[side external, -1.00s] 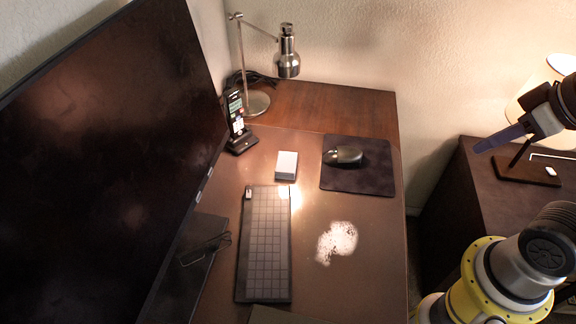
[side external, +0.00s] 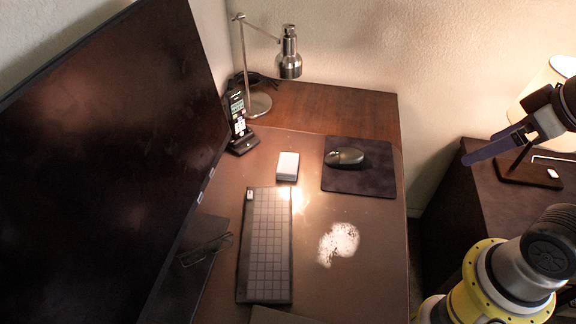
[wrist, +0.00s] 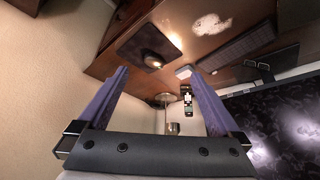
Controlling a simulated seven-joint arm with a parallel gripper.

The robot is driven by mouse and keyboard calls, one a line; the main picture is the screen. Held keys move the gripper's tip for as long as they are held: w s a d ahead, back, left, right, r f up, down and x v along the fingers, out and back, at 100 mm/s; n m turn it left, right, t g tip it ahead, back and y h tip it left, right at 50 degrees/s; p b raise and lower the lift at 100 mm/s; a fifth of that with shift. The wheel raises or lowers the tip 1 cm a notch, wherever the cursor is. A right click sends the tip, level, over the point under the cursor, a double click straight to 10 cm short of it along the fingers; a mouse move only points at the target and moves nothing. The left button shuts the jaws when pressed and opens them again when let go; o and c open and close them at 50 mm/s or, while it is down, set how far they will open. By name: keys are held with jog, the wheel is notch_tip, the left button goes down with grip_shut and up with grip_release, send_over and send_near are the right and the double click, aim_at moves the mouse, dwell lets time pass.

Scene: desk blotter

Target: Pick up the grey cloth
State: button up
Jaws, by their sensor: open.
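I cannot make out a clear grey cloth in either view. A flat dark grey-olive edge (side external: 280,316) shows at the bottom of the side external view, cut off by the frame; I cannot tell whether it is cloth. A patchy white area (side external: 338,243) lies on the brown desk (side external: 365,285) right of the keyboard, and it also shows in the wrist view (wrist: 211,24). My gripper (side external: 468,158) is right of the desk, in front of the side cabinet. In the wrist view its two purple fingers stand wide apart, open and empty (wrist: 158,71).
A large monitor (side external: 100,150) fills the left. A keyboard (side external: 265,245), white-topped box (side external: 287,166), phone on a stand (side external: 238,120), metal lamp (side external: 289,55) and mouse (side external: 345,157) on a dark mat (side external: 365,182) occupy the desk. Bare desk lies around the white patch.

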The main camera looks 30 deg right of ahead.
jog(key=w+a+r+m+g, duration=0.1)
jog(key=w+a+r+m, duration=0.15)
jog(key=w, duration=0.75)
jog(key=m+g, duration=0.5)
jog(key=m, duration=0.1)
send_over(288, 165)
jog(key=f, duration=2.6)
jog(key=shift+w+d+f, duration=0.2)
jog(key=shift+w+f, duration=0.1)
jog(key=shift+w, duration=0.05)
jog(key=shift+s+a+f, duration=0.1)
jog(key=shift+s+f, duration=0.05)
jog(key=shift+f, duration=1.15)
jog(key=shift+s+a+f, duration=0.1)
jog(key=shift+f, duration=1.2)
jog(key=c, duration=1.4)
jog(key=shift+o, duration=0.2)
jog(key=shift+r, duration=0.15)
